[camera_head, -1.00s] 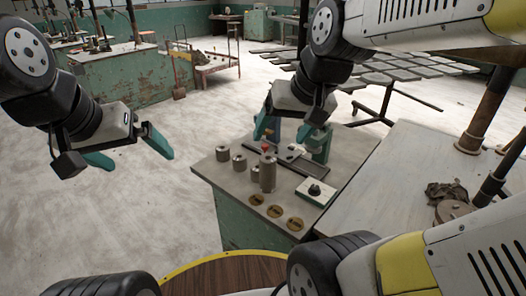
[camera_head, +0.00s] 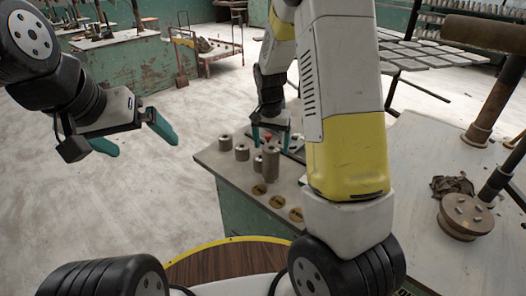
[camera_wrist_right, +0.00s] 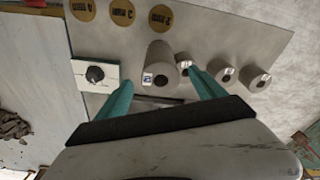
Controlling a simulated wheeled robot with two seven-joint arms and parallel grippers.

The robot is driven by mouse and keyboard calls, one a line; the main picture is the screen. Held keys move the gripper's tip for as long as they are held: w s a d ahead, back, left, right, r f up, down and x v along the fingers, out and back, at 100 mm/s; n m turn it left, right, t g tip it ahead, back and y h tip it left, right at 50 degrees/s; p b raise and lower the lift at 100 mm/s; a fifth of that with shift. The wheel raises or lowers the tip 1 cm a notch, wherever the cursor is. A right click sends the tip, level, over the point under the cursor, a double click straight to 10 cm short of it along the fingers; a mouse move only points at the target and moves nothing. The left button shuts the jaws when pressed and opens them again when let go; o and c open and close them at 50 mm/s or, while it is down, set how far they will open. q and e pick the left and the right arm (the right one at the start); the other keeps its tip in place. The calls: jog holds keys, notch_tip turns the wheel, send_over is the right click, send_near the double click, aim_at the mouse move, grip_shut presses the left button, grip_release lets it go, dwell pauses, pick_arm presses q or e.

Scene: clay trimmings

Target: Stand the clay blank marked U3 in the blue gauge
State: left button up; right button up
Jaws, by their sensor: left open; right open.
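Several grey clay cylinders stand on the bench; marks are too small to read, so I cannot tell which is U3. The tall one (camera_head: 271,163) also shows in the right wrist view (camera_wrist_right: 162,58) with a pale and blue label. Shorter ones (camera_head: 242,152) stand beside it, three of them in the wrist view (camera_wrist_right: 224,75). My right gripper (camera_head: 271,141) is open and empty beyond the tall cylinder; in its wrist view (camera_wrist_right: 160,80) the cylinder lies ahead between the fingertips. My left gripper (camera_head: 145,147) is open in the air, left of the bench. I cannot make out the blue gauge now.
Three brass-coloured discs (camera_head: 277,201) lie at the bench's (camera_head: 228,175) near side. A pale plate with a black knob (camera_wrist_right: 95,73) lies beside the tall cylinder. A larger pale table (camera_head: 430,145) at right holds a round wooden piece (camera_head: 465,217). My right arm hides the bench's right part.

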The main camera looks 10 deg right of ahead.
aim_at(271, 158)
jog(key=f, duration=0.6)
jog(key=shift+w+d+f, duration=0.15)
jog(key=shift+w+f, duration=0.2)
grip_shut()
